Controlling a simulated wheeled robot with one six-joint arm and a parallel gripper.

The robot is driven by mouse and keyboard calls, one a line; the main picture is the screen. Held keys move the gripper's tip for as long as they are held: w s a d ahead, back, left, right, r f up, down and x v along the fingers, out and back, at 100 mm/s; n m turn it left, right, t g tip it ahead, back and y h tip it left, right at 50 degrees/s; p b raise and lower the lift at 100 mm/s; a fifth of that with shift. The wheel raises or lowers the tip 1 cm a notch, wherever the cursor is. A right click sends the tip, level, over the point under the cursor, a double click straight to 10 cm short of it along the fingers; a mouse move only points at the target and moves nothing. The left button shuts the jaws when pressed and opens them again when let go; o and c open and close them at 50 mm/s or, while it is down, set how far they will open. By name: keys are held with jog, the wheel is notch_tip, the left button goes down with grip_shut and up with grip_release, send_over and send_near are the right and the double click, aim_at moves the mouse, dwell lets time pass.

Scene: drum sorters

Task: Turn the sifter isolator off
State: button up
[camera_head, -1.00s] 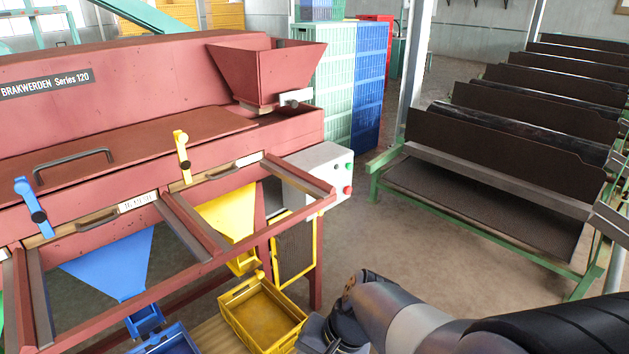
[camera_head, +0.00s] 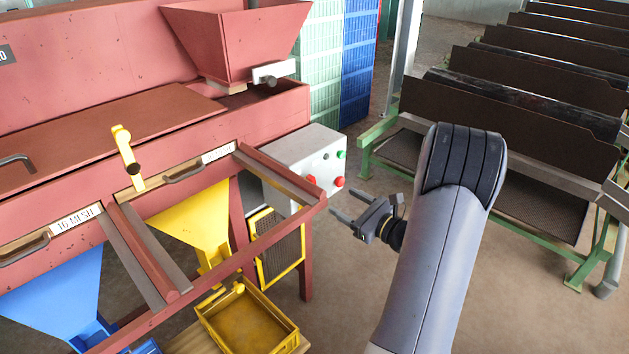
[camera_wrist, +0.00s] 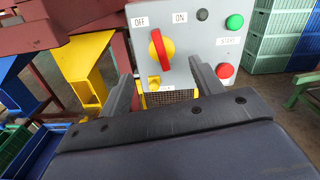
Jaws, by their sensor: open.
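The grey control box (camera_head: 300,160) is on the right end of the red sifter (camera_head: 230,125). In the wrist view, the isolator's red handle (camera_wrist: 159,47) sits on a yellow plate, below the OFF label (camera_wrist: 140,22) and the ON label (camera_wrist: 180,18). The handle stands nearly upright, its top leaning slightly left. Its red also shows in the head view (camera_head: 312,184). My gripper (camera_head: 338,204) is open and empty, in front of the box at its lower right. In the wrist view, its fingers (camera_wrist: 162,76) are spread below the handle, apart from it.
A green button (camera_wrist: 234,22), a dark lamp (camera_wrist: 202,14) and a red button (camera_wrist: 225,70) are also on the box. A small yellow part (camera_wrist: 153,83) is below the handle. The sifter's red frame rail (camera_head: 240,255) juts out left of my gripper. The floor around my gripper is clear.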

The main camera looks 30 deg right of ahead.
jog(key=p+x, duration=0.2)
jog(key=x, duration=0.8)
jog(key=shift+w+a, duration=0.2)
jog(key=shift+w, duration=0.05)
jog(key=shift+c, duration=0.4)
jog(key=c, duration=0.8)
